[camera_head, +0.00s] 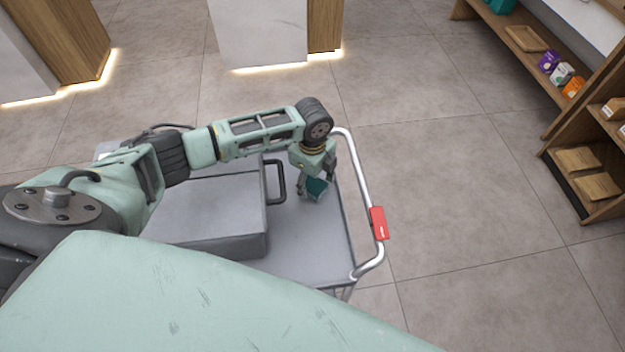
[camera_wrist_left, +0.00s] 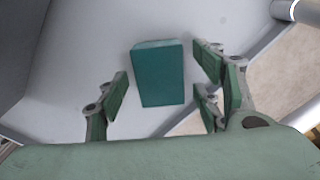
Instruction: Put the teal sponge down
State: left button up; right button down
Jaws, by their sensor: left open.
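The teal sponge (camera_head: 317,188) is on the grey cart top (camera_head: 311,240), near the end with the metal rail. It also shows as a teal block in the left wrist view (camera_wrist_left: 159,78). My left gripper (camera_head: 316,186) points down over it. In the left wrist view its fingers (camera_wrist_left: 165,90) are spread, with a gap on both sides of the sponge, and do not touch it. Whether the underside of the sponge rests fully on the cart is hidden. My right gripper is not in view.
A grey box (camera_head: 200,215) with a dark handle stands on the cart left of the sponge. A metal push rail (camera_head: 361,180) with a red tag (camera_head: 379,223) borders the right side. Wooden shelves (camera_head: 590,150) stand at the far right. The cart top in front of the sponge is clear.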

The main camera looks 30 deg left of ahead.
aim_at(312, 183)
pick_arm(q)
notch_tip(312, 183, up, 12)
jog(key=shift+r+b, duration=0.2)
jog(key=shift+b, duration=0.25)
dwell(0.4)
